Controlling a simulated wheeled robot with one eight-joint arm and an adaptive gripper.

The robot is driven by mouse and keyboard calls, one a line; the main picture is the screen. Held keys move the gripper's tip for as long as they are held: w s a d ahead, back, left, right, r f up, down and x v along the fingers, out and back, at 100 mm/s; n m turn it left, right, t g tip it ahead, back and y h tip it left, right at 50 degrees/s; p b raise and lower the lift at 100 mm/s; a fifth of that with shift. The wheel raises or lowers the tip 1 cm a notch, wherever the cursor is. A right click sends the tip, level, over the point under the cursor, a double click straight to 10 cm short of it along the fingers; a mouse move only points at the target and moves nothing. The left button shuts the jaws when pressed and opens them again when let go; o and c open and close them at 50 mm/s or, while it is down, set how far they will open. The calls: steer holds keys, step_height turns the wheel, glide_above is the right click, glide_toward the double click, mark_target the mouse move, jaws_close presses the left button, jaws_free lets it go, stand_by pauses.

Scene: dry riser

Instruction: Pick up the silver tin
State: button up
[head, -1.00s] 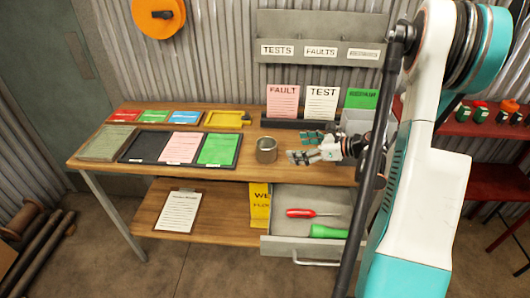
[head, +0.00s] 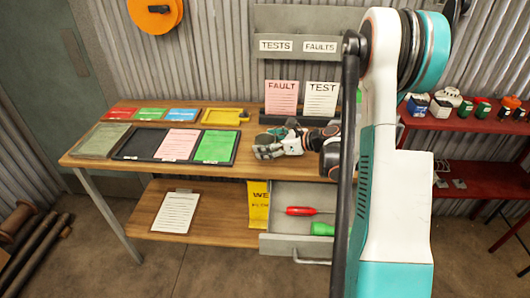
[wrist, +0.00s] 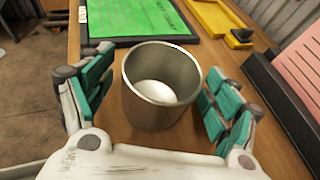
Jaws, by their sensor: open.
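The silver tin (wrist: 158,112) stands upright and open-topped on the wooden bench (wrist: 225,60), with a pale round patch visible inside it. In the wrist view my gripper (wrist: 157,78) is open, with one teal-padded finger on each side of the tin. A gap shows at the left finger; the right finger is very close to the wall, and I cannot tell if it touches.
A green card in a black tray (head: 215,148) lies left of my gripper, with a yellow tray (head: 221,116) behind. Pink FAULT (head: 282,97) and white TEST (head: 321,99) cards stand at the back. An open drawer (head: 300,243) juts out below the bench.

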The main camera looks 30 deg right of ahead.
steer(key=shift+w+a+f, duration=0.15)
steer(key=shift+w+a, duration=0.1)
steer(key=shift+w, duration=0.1)
steer(key=c, duration=1.1)
steer(key=shift+c, duration=0.2)
